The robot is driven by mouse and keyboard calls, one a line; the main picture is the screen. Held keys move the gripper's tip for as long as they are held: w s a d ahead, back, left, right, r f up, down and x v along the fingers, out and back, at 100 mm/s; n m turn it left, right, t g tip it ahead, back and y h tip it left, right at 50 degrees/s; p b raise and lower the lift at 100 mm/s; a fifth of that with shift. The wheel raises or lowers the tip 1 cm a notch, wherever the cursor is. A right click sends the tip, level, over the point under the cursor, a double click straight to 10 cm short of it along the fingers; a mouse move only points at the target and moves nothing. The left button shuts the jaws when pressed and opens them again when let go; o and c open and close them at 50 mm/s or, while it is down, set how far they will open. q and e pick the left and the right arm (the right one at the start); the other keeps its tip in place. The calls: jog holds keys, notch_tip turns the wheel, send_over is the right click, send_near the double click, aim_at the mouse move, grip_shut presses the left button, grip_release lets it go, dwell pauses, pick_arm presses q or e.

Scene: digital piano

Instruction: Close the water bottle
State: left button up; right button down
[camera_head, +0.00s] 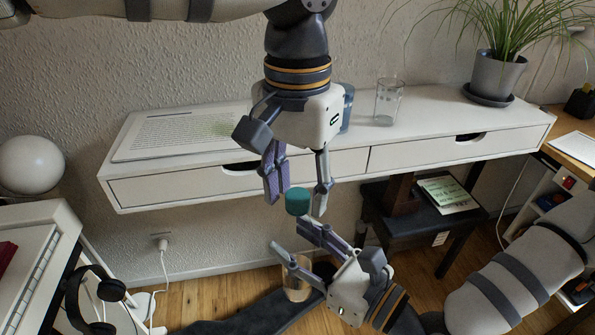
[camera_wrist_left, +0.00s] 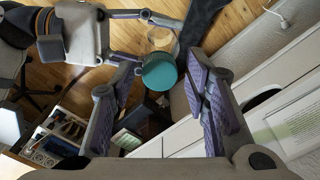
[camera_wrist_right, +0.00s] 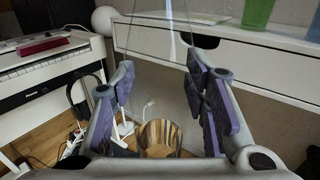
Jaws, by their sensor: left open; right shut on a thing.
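The clear water bottle (camera_head: 297,280) is upright in my right gripper (camera_head: 292,241), below the front of the white desk. It is see-through, and in the right wrist view its lower part (camera_wrist_right: 160,137) shows the wood floor through it. The teal cap (camera_head: 297,202) is above the bottle, in line with it; I cannot tell whether it is seated. My left gripper (camera_head: 296,192) points down from above, open, with its fingers on either side of the cap. In the left wrist view the cap (camera_wrist_left: 159,71) lies near the fingertips with visible gaps.
The white wall desk (camera_head: 230,185) with drawers is close behind both grippers. It carries a sheet-like page (camera_head: 180,133), a clear glass (camera_head: 388,101) and a bluish glass (camera_head: 347,108). A plant pot (camera_head: 497,75) stands at right. A piano (camera_head: 30,265) and headphones (camera_head: 95,290) are at left.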

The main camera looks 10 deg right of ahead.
pick_arm(q)
grip_shut()
jog(key=m, duration=0.5)
jog(key=shift+r, duration=0.1)
jog(key=shift+o, duration=0.8)
grip_release()
jog(key=shift+w, duration=0.1)
notch_tip(320, 180, up, 12)
